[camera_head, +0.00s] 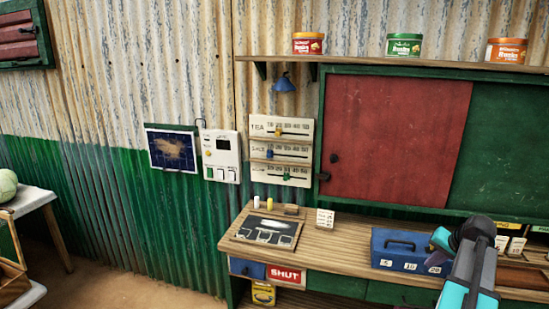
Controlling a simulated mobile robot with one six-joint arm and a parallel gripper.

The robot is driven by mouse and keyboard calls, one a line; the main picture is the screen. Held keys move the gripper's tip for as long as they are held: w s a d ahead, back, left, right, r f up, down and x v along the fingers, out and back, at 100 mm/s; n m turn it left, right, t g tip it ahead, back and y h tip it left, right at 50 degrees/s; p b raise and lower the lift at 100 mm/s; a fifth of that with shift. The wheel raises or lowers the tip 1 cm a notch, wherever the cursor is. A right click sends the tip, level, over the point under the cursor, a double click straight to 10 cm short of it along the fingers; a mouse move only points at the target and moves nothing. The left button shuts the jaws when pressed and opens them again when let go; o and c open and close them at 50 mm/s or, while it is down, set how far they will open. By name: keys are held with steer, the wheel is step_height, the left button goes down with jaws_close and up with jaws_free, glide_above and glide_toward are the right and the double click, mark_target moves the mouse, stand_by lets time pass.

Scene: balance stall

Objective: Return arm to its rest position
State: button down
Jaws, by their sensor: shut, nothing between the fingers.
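My arm rises from the lower right in the head view, with teal and dark links bent at a dark joint. My gripper (436,260) is small and partly hidden behind the arm, at the right end of the blue box (392,262) on the wooden counter (345,250). It is shut with nothing in it. I cannot tell whether it touches the box.
A shelf (400,65) with several tins runs above a red sliding panel (397,137). A slider panel (281,150) hangs on the wall.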

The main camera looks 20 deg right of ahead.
steer(key=w+a+f+n+g+y, duration=0.2)
steer(key=w+a+f+n+g, duration=0.1)
steer(key=a+f, duration=1.25)
steer(key=w+a+f+n+g+y, duration=0.2)
steer(key=a+f, duration=1.2)
steer(key=a, duration=0.3)
steer(key=s+a+f+n+g+h, duration=0.1)
steer(key=s+a+f+n+g, duration=0.2)
steer(key=s+a+f, duration=0.6)
steer(key=s+a+f+n+g+h, duration=0.1)
steer(key=s+a+f+n+g, duration=0.2)
steer(key=s+a+f, duration=0.6)
steer(key=s+a+n, duration=0.1)
steer(key=s+a, duration=0.5)
steer(key=shift+a+n+g+h, duration=0.3)
steer(key=shift+a, duration=0.05)
